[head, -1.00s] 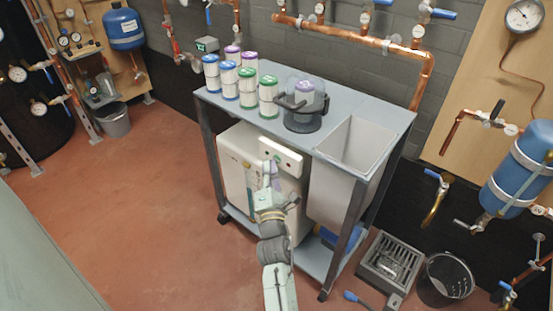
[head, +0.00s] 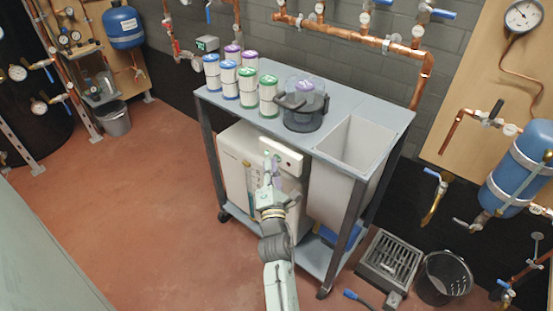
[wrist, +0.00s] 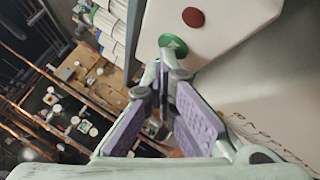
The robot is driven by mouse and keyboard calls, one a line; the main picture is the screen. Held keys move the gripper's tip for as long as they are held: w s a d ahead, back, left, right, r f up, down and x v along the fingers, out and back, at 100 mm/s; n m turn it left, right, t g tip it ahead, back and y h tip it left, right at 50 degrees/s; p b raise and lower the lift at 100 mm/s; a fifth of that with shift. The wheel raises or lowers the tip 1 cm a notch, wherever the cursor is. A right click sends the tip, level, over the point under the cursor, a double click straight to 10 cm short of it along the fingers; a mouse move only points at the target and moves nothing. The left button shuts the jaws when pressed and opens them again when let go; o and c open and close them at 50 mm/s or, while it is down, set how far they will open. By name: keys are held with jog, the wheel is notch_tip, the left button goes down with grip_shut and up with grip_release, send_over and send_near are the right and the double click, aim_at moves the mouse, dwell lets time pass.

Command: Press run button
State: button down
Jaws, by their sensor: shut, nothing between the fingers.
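The white control panel (head: 281,157) is on the upper front of the white unit under the trolley top. In the wrist view, the panel (wrist: 232,32) carries a green button (wrist: 173,43) with a pale mark and a red button (wrist: 193,17). My gripper (head: 268,160) is at the panel's left part. In the wrist view, my gripper (wrist: 166,62) is shut and empty, with its tips right at the lower edge of the green button. I cannot tell whether they touch it. The tips cover part of the button's lower edge.
The grey trolley (head: 235,97) holds several coloured canisters (head: 229,79) and a dark round device (head: 303,105) on top. An open bin (head: 360,140) is right of the unit. A grate (head: 390,262) and a bucket (head: 445,278) stand on the floor at right. Floor at left is clear.

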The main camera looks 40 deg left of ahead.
jog(key=shift+s+b, duration=0.6)
jog(key=shift+s, duration=0.15)
jog(key=s+b, duration=0.4)
jog(key=s, duration=0.1)
jog(key=shift+a, duration=0.2)
dwell(0.8)
